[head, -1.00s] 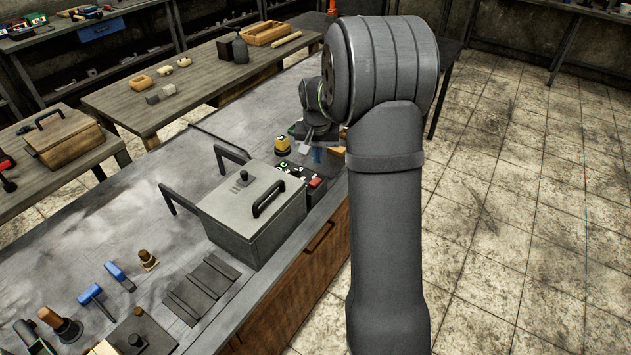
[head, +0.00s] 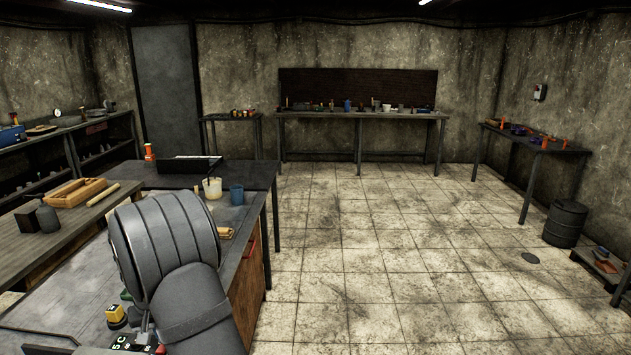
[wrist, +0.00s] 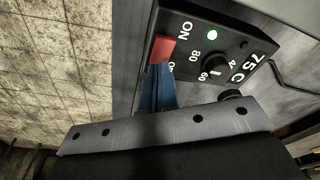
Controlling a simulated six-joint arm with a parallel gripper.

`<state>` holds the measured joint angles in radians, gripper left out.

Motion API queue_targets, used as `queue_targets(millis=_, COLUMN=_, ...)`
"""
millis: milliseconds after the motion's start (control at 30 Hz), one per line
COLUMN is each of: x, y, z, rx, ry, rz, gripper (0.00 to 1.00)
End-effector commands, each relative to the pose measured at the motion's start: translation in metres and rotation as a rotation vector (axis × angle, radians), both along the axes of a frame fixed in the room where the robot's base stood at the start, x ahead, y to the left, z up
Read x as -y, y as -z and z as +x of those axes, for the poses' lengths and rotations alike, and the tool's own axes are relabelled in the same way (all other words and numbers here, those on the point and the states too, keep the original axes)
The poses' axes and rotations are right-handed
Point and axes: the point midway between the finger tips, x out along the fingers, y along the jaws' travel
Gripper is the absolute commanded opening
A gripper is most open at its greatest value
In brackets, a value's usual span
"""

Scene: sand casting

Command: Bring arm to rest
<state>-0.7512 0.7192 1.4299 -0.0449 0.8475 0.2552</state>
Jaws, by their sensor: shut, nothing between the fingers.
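My gripper (wrist: 157,72) shows in the wrist view as shut blue fingers with nothing between them. The tips are at the lower edge of a red switch (wrist: 163,49) on a black control box (wrist: 190,16); I cannot tell whether they touch it. In the head view my arm covers the lower left, and the gripper is hidden. Part of the control box (head: 122,344) shows at the bottom edge.
A yellow button box (head: 116,316) stands on the bench beside my arm. Farther along are a white cup (head: 212,188), a blue cup (head: 237,195) and a black tray (head: 190,165). A side table with a wooden tray (head: 75,193) is at left.

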Motion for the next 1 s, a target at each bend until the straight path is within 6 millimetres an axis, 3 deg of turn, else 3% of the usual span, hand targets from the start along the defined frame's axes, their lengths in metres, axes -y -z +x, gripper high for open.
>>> queue_targets(millis=133, x=0.000, y=0.008, z=0.000, rx=0.000, ry=0.000, rz=0.000, gripper=0.00)
queue_targets(millis=533, x=0.000, y=0.004, z=0.000, rx=0.001, ry=0.000, rz=0.000, gripper=0.00)
queue_targets(millis=667, x=0.000, y=-0.009, z=0.000, rx=0.002, ry=0.000, rz=0.002, gripper=0.00)
queue_targets(millis=967, x=-0.001, y=-0.066, z=0.001, rx=0.005, ry=-0.001, rz=0.004, gripper=0.00)
queue_targets(millis=1000, x=0.000, y=-0.054, z=0.000, rx=-0.003, ry=-0.001, rz=-0.003, gripper=0.00)
